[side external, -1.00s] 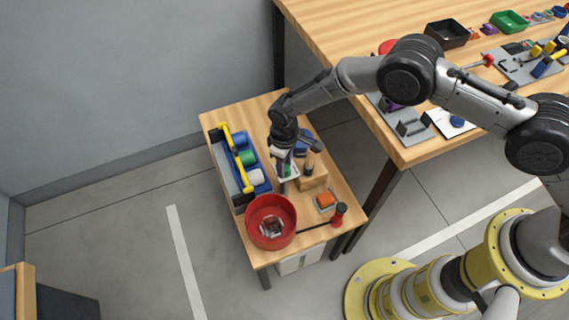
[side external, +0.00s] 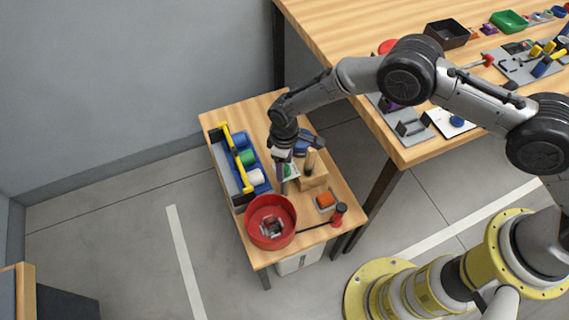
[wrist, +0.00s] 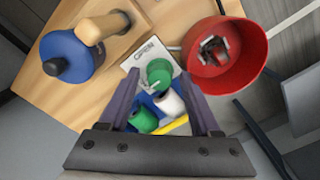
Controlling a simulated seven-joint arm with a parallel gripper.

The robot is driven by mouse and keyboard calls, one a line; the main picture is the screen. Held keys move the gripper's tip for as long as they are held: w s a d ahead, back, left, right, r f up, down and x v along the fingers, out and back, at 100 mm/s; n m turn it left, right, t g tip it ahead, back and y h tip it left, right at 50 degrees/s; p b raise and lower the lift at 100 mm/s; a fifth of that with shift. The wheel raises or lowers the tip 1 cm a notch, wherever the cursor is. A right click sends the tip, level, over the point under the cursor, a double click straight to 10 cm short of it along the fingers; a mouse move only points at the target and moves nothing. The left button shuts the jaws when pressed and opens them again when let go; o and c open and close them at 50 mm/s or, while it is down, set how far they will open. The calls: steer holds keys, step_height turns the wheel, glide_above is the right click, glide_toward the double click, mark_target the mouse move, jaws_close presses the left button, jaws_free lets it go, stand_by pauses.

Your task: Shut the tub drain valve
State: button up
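The red tub (side external: 250,225) stands at the front left of the small wooden table, with small dark and grey parts inside; it also shows in the wrist view (wrist: 238,75). A green knob (wrist: 160,73) sits on a white plate (wrist: 143,55) marked with lettering that seems to read OPEN, beside the tub; I take it as the drain valve. My gripper (side external: 283,189) points down over this plate and partly hides it in the side view. In the wrist view my gripper (wrist: 161,78) has its fingers apart, with the knob between them in the picture. Contact cannot be told.
A blue tray (side external: 216,160) with a yellow handle and several spools lies left of my gripper. An orange block (side external: 326,199) and a red-ended tool (side external: 339,212) lie front right. A larger workbench (side external: 345,30) rises behind.

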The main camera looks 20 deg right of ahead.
steer(key=shift+r, duration=0.15)
step_height(320, 180, up, 14)
steer(key=shift+f, duration=0.2)
stand_by(0.5)
